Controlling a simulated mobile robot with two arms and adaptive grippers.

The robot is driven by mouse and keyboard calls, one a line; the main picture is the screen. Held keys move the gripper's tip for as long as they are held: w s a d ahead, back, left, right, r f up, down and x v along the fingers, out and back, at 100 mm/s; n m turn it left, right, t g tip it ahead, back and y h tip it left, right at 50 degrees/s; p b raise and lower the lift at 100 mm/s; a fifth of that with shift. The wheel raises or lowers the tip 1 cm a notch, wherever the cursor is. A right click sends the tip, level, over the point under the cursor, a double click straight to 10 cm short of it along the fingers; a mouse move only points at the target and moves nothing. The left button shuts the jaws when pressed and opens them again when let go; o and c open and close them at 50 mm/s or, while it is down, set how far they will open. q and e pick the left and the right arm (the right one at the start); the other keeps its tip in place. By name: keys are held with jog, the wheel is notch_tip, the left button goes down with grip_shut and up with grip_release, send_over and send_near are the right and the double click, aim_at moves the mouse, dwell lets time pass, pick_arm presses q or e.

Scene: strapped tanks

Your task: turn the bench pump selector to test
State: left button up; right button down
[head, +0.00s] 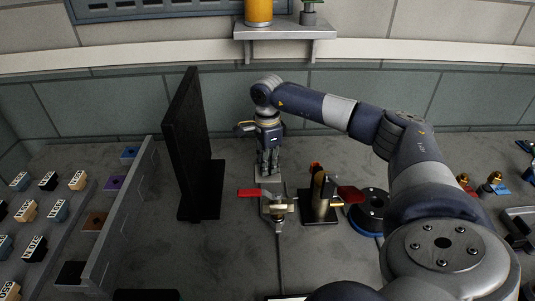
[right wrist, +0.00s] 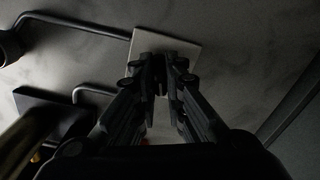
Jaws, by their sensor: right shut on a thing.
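My right gripper (head: 269,171) points straight down over a small pale square plate (head: 268,180) on the bench. The plate also shows in the right wrist view (right wrist: 185,49), where the fingers (right wrist: 162,82) come together over its middle. The right gripper is shut on the pump selector at this plate. The fingers hide almost all of the selector, so I cannot read which way it points or any marks on it. My left gripper is not in view.
Just in front stands a valve (head: 278,210) with a red lever (head: 249,193) pointing left. Right of it is a brass post on a black base (head: 320,215), then a black round fixture (head: 372,208). A black upright panel (head: 183,150) stands left.

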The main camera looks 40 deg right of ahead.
jog(key=shift+r+m+p, duration=0.1)
jog(key=shift+m+p, duration=0.25)
jog(key=shift+m, duration=1.05)
jog(key=c, duration=1.6)
grip_release()
jog(key=shift+o, duration=0.2)
jog(key=shift+r+p, duration=3.15)
jog(key=shift+r, duration=0.8)
jog(key=o, duration=0.6)
jog(key=shift+c, duration=0.2)
